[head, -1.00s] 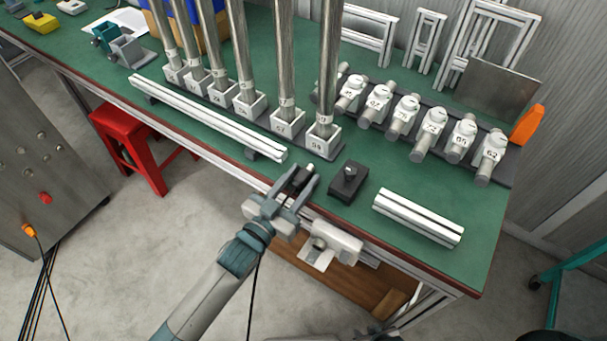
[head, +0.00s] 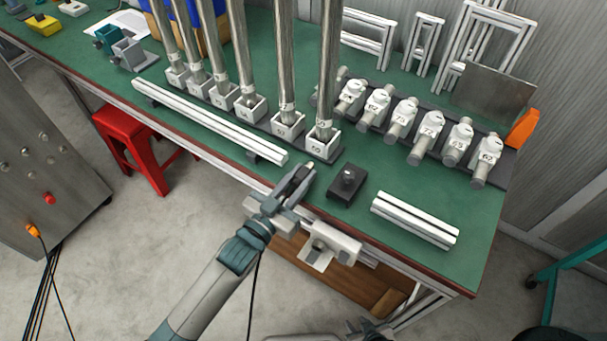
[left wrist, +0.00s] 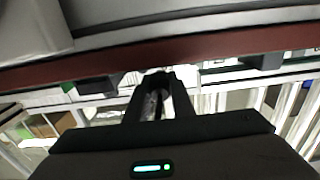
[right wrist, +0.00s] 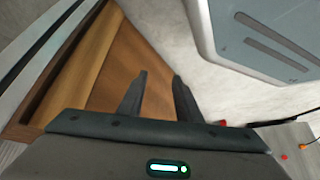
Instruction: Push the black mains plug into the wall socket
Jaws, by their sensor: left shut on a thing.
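My left gripper (head: 300,180) is shut on a dark piece with a pale tip at the table's front edge; it looks like the black mains plug, mostly hidden by the fingers. A black cable (head: 257,275) hangs below this gripper. In the left wrist view the fingers (left wrist: 158,95) are close together around a greyish piece, with the red-brown table edge beyond. My right gripper (right wrist: 152,95) is open and empty, over a brown wooden board and the floor. I cannot make out a wall socket for certain in any view.
A black block with a silver knob (head: 347,183) stands just right of the left gripper. White profile bars (head: 210,120) (head: 414,220) lie on the green table (head: 300,225). Tall metal tubes in white holders (head: 320,138) stand behind. A red stool (head: 135,150) is at left.

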